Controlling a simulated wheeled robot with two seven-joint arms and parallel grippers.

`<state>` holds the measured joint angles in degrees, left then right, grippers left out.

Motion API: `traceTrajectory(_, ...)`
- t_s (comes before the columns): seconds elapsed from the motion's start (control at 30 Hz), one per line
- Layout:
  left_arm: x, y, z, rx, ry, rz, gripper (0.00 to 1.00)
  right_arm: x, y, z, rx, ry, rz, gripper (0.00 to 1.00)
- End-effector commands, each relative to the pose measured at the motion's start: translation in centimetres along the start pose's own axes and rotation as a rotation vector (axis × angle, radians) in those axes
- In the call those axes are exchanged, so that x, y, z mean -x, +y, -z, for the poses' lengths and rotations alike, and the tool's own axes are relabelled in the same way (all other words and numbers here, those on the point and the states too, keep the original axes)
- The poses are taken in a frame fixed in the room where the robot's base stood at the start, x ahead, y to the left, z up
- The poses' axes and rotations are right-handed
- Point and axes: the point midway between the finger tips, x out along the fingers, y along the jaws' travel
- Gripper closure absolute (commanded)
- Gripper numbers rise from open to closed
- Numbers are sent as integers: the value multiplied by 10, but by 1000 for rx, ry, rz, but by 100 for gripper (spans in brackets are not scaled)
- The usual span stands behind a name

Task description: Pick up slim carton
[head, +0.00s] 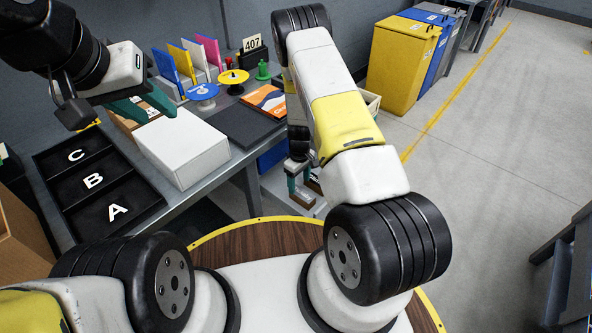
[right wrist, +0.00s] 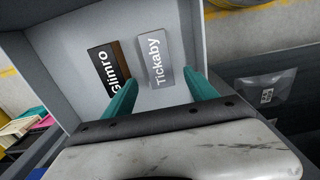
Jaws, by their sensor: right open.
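Two slim cartons lie in a grey bin in the right wrist view. One is black and brown, marked Glimro (right wrist: 104,70); the other is grey, marked Tickaby (right wrist: 155,58). I cannot tell which is the slim carton meant. My right gripper (right wrist: 162,82) is open above the bin, its teal fingers pointing toward the cartons, with Tickaby between the fingertips in the picture. In the head view, my right gripper (head: 298,180) hangs beside the table, partly hidden by my arm. My left gripper (head: 143,104) is over the table near a white box (head: 182,146), its teal fingers apart.
The grey bin (right wrist: 215,35) has raised walls around the cartons. The table holds a black tray lettered A, B, C (head: 95,182), an orange box (head: 265,100) and coloured folders (head: 190,62). Yellow and blue bins (head: 400,65) stand at the back.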

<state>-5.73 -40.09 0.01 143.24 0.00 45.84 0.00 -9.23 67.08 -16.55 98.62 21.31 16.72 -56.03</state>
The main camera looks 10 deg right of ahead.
Motion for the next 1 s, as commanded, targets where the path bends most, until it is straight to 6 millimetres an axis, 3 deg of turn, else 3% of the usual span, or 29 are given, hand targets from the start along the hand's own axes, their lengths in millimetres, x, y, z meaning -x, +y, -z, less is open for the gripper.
traceTrajectory(0.5, 0, 0, 0, 0, 0, 0, 64, -66, 0, -7, -2, 0, 1, 34)
traceTrajectory(0.8, 0, 0, 0, 0, 0, 0, 64, -70, 0, -6, -3, 1, 0, 34)
traceTrajectory(1.0, 0, 0, 0, 0, 0, 0, 64, -70, 0, -6, -3, 1, 0, 73)
